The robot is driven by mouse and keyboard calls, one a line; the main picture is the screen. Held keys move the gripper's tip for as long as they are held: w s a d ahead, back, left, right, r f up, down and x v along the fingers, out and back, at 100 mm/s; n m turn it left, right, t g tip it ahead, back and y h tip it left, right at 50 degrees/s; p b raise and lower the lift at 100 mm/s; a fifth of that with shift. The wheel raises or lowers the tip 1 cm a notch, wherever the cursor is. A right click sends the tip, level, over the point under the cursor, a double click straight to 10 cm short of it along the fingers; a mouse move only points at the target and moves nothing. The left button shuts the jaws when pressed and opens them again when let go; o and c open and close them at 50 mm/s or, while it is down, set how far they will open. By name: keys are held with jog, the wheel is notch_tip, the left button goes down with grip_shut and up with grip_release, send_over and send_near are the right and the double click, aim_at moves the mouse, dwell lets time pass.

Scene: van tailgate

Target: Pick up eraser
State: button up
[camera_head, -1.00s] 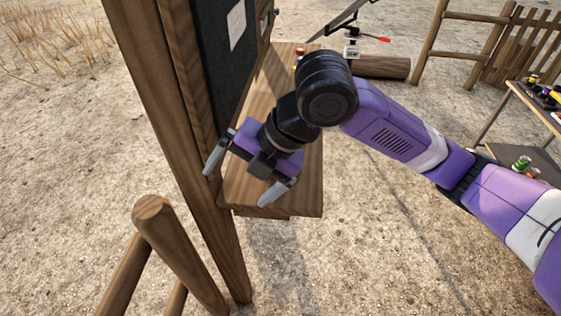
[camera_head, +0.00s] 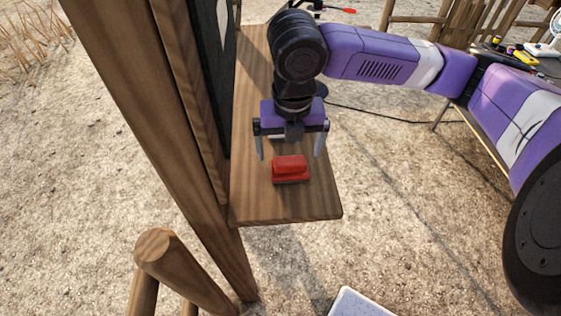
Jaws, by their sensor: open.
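A red eraser (camera_head: 290,168) lies on the wooden shelf (camera_head: 270,207) below the dark board, near the shelf's front end. My gripper (camera_head: 290,146) points down over the shelf with its two grey fingers spread apart. The fingers are on the left and right of the eraser's far side in the picture. The gripper is open and nothing is between the fingers. I cannot tell exactly how high the fingertips are above the shelf.
The dark board (camera_head: 212,70) and its wooden post (camera_head: 150,130) stand close on the left. A cut wooden post (camera_head: 165,250) rises at the lower left. A table (camera_head: 520,62) with small items stands at the right. A white object (camera_head: 358,303) shows at the bottom edge.

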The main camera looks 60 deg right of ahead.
aim_at(290, 160)
jog(key=f, duration=0.4)
jog(key=d+f, duration=0.1)
jog(key=f, duration=0.1)
jog(key=shift+w+f+p, duration=0.2)
jog(key=shift+f+p, duration=0.15)
jog(key=shift+p, duration=0.05)
jog(key=shift+c, duration=0.2)
jog(key=c, duration=1.3)
jog(key=shift+o, duration=0.2)
jog(key=shift+r, duration=0.15)
notch_tip(290, 160, up, 20)
